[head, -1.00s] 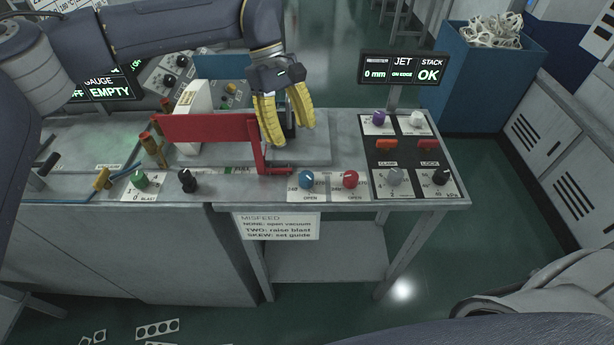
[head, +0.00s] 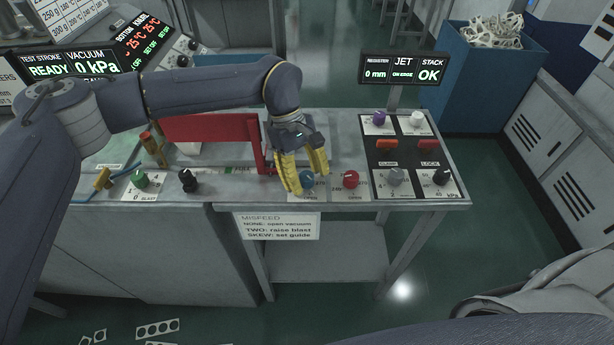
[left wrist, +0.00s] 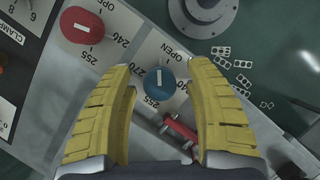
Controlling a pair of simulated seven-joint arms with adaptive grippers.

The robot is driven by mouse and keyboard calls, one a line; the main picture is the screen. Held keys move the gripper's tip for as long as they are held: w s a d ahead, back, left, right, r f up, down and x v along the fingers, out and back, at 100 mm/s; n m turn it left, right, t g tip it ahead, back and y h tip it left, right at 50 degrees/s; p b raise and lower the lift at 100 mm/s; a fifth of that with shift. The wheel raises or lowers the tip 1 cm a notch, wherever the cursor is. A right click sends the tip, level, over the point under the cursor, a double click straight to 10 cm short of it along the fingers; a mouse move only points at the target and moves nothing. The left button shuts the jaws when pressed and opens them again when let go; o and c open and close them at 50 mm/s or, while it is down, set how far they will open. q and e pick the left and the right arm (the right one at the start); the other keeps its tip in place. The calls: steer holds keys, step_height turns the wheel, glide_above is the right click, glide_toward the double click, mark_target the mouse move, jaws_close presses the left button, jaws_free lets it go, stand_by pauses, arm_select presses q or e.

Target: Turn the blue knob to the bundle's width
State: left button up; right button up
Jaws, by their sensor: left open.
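The blue knob (head: 307,179) is on a white dial plate near the bench's front edge, partly hidden by my left gripper in the head view. In the left wrist view the blue knob (left wrist: 159,82) shows between and beyond the fingertips, with a white pointer line and marks 240, 255, 270 and OPEN around it. My left gripper (head: 305,180) is open, its yellow fingers pointing down at the knob, one on each side; I cannot tell whether they touch it. The bundle cannot be made out. My right gripper is not in view.
A red knob (head: 350,179) on a similar plate stands close to the right. A red guard (head: 210,129) is just left of the gripper. A display (head: 403,69) stands behind.

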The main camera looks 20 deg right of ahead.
arm_select(q)
steer(key=shift+c, duration=0.3)
jaws_close()
stand_by(0.3)
